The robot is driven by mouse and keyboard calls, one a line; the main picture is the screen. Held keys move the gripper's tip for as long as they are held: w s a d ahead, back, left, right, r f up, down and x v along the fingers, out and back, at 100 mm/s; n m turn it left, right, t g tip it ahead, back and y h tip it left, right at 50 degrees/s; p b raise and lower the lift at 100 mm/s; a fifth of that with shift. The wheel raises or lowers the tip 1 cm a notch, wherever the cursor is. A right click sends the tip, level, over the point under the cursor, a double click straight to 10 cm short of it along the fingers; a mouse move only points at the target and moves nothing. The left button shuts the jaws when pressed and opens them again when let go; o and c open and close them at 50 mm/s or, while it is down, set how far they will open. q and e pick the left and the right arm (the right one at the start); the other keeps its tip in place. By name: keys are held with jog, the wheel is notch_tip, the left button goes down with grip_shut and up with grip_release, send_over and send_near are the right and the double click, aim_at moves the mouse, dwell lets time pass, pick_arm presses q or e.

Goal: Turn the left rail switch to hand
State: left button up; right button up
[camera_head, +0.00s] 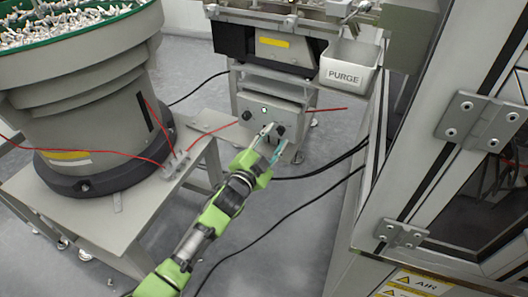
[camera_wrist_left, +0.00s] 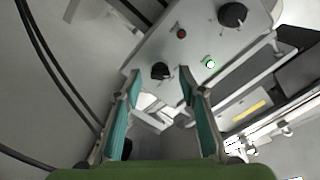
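A grey control box (camera_head: 270,95) below the rail carries black rotary knobs and a lit green lamp (camera_head: 264,109). One knob (camera_head: 280,130) shows near my left gripper (camera_head: 274,137). In the left wrist view that black knob (camera_wrist_left: 160,71) appears between the tips of my left gripper (camera_wrist_left: 158,80), whose teal-padded fingers are apart and empty. Contact with the knob cannot be made out. A larger black knob (camera_wrist_left: 232,15) is on the same panel. Which knob is the rail switch, and its setting, cannot be read. My right gripper is not in view.
A red button (camera_wrist_left: 181,33) sits between the panel's knobs. A bowl feeder (camera_head: 90,90) on a table (camera_head: 100,215) stands left. A PURGE bin (camera_head: 348,75) hangs above right of the box. A framed cabinet (camera_head: 400,200) is on the right. Cables cross the floor.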

pick_arm(q)
jog(key=v, duration=1)
jog(key=shift+s, duration=0.4)
jog(key=shift+a, duration=0.1)
